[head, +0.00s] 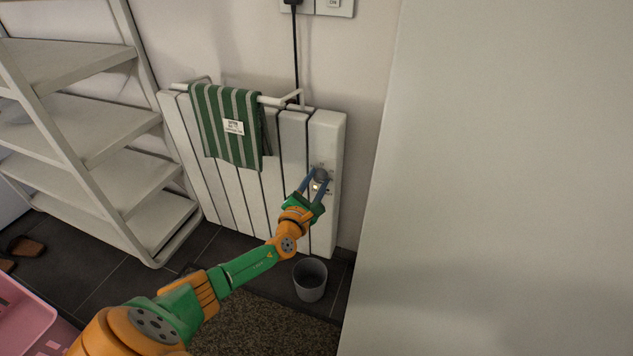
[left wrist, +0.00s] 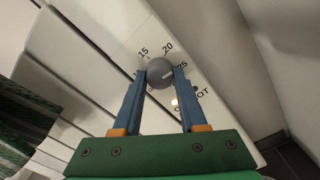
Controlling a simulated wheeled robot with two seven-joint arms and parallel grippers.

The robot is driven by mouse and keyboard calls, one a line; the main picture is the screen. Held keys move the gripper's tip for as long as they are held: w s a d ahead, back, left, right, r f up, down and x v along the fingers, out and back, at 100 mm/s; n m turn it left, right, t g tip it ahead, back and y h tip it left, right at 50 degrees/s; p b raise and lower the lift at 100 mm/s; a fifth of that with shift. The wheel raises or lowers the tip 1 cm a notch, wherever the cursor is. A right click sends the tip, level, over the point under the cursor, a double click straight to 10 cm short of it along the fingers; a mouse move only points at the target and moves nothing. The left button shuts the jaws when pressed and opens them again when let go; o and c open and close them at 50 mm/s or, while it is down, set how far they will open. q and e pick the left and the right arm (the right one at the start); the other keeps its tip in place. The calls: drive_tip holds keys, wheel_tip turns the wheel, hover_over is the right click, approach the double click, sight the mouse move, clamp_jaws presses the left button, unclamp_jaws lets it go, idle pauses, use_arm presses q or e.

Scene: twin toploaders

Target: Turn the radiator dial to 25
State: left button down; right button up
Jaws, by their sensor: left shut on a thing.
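The radiator (head: 270,165) is a white panelled unit on the wall. Its grey round dial (head: 321,174) is on the right-hand panel, and it also shows in the left wrist view (left wrist: 160,71). Printed marks 15, 20 and 25 run around the dial's upper edge, with HOT partly hidden to the right. My left gripper (head: 317,181) is shut on the dial, one blue finger on each side. My right gripper is not in view.
A green striped towel (head: 226,125) hangs on the radiator's rail. A grey bin (head: 310,279) stands on the floor below. A white shelf rack (head: 95,120) is at left, a pink basket (head: 30,318) at lower left. A large pale panel (head: 510,180) fills the right side.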

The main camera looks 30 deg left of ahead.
use_arm(q)
drive_tip(key=shift+c, duration=2.4)
unclamp_jaws()
drive_tip(key=shift+s, duration=0.1)
drive_tip(key=p+v, duration=0.3)
drive_tip(key=v, duration=0.4)
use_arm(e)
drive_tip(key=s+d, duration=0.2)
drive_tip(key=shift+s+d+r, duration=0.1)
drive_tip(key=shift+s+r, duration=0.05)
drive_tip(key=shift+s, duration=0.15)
